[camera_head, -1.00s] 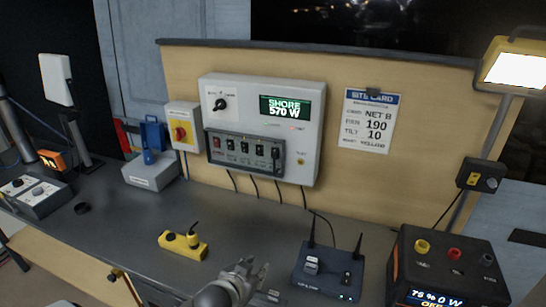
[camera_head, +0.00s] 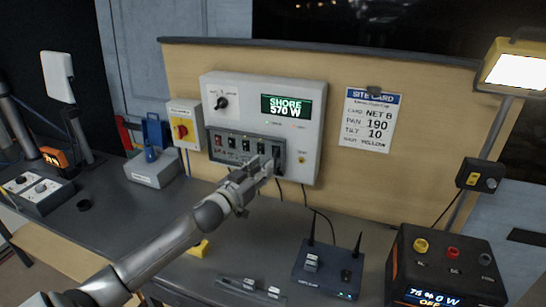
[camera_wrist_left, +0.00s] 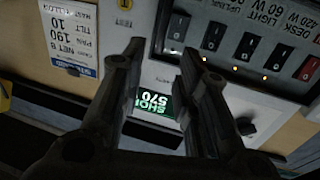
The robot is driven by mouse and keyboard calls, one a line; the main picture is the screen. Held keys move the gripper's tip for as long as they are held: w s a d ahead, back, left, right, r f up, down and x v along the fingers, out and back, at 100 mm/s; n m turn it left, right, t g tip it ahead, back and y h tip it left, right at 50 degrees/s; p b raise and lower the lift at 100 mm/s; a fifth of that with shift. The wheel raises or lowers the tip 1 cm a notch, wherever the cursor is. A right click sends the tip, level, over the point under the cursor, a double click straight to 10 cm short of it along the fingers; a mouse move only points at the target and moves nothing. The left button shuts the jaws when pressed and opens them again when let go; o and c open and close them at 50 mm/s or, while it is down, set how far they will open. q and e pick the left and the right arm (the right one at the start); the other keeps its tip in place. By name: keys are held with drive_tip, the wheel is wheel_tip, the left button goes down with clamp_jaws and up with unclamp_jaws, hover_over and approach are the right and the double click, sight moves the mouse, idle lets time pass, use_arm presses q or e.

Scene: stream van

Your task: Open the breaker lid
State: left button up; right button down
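The white power box (camera_head: 312,140) hangs on the wooden panel, with a green "SHORE 570 W" display. On its lower front is the dark-framed breaker panel (camera_head: 228,156) with a row of rocker switches, which also shows upside down in the left wrist view (camera_wrist_left: 222,57). A see-through lid cannot be clearly told from this panel; nothing stands swung out from it. My left gripper (camera_head: 270,166) is at the panel's lower right corner and hides part of it. Its fingers (camera_wrist_left: 162,50) are apart with nothing between them. Contact cannot be told. My right gripper is out of view.
A yellow box with a red knob (camera_head: 182,131) is left of the power box. Cables hang below it. A router (camera_head: 325,272) with two antennas and a black power unit (camera_head: 440,262) stand at the right front. A yellow block (camera_head: 199,248) is partly behind my arm.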

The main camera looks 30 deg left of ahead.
use_arm(q)
drive_tip(key=w+p, duration=0.1)
drive_tip(key=w, duration=0.6)
drive_tip(key=shift+a, duration=0.1)
drive_tip(key=shift+c, duration=0.3)
clamp_jaws()
